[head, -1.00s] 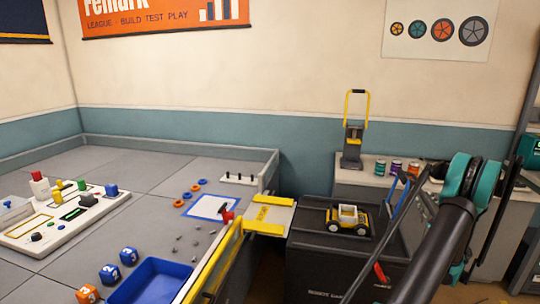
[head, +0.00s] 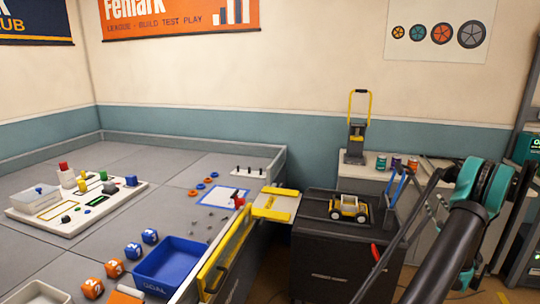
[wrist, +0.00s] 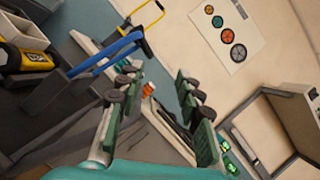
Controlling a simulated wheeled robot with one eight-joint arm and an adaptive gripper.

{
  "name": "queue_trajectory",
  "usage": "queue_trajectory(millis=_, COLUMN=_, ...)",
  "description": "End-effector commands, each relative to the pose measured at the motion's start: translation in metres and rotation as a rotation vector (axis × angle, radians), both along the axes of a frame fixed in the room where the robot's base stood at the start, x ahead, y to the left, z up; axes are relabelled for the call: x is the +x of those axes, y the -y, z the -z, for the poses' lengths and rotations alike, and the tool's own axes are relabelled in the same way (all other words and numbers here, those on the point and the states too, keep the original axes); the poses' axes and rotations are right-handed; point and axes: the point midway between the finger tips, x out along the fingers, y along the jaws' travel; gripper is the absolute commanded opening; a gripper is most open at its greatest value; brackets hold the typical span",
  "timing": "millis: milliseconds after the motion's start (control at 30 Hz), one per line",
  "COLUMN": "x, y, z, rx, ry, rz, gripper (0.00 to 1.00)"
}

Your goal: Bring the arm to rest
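My arm (head: 455,250), dark with teal joints, rises at the right of the head view. Its end is not clearly seen there. In the wrist view my gripper (wrist: 157,90) has its two green-and-dark fingers spread apart, with nothing held between them. The view is tilted, and a counter with small cans shows behind the gap.
A black case (head: 325,262) carries a yellow toy vehicle (head: 349,208) left of my arm. A counter (head: 434,163) with cans stands behind. The walled grey field (head: 120,165) at left holds a blue bin (head: 172,262), numbered cubes and a white board (head: 75,222).

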Motion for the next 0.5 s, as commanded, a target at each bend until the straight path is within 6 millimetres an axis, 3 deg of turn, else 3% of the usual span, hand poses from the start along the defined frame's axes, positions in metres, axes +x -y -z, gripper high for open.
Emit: queue_trajectory(millis=500, x=0.019, y=-0.043, z=-0.011, rx=-0.090, ry=-0.071, rz=-0.049, gripper=0.36)
